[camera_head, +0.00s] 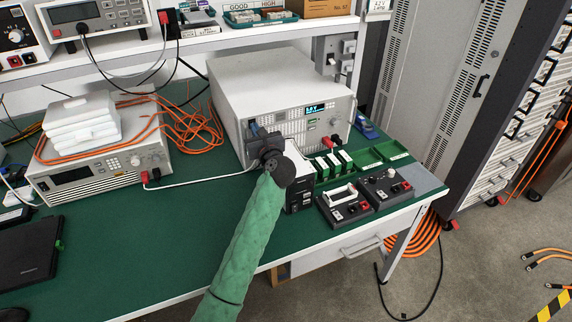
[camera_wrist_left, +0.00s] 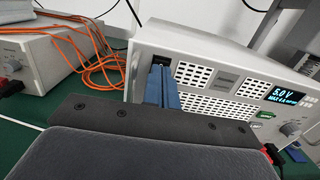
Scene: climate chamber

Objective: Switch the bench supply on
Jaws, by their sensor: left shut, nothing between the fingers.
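The bench supply (camera_head: 270,75) is a large white box on the green bench, with a vented front panel. It also shows in the wrist view (camera_wrist_left: 190,45). Its display (camera_wrist_left: 287,95) is lit and reads 5.0 V, with a smaller line below. A dark switch opening (camera_wrist_left: 133,72) sits at the panel's left end, partly hidden by my fingers. My left gripper (camera_head: 254,130) is shut and empty at the panel's left side. Its blue fingers (camera_wrist_left: 160,72) point at the panel beside the switch; I cannot tell whether they touch. My right gripper is out of view.
Another instrument (camera_head: 100,178) with white boxes (camera_head: 82,125) on top stands left, with orange cables (camera_head: 195,125) near it. Green trays (camera_head: 365,157) and two black terminal boxes (camera_head: 345,205) stand right of my arm. A shelf runs above. The front bench surface is mostly clear.

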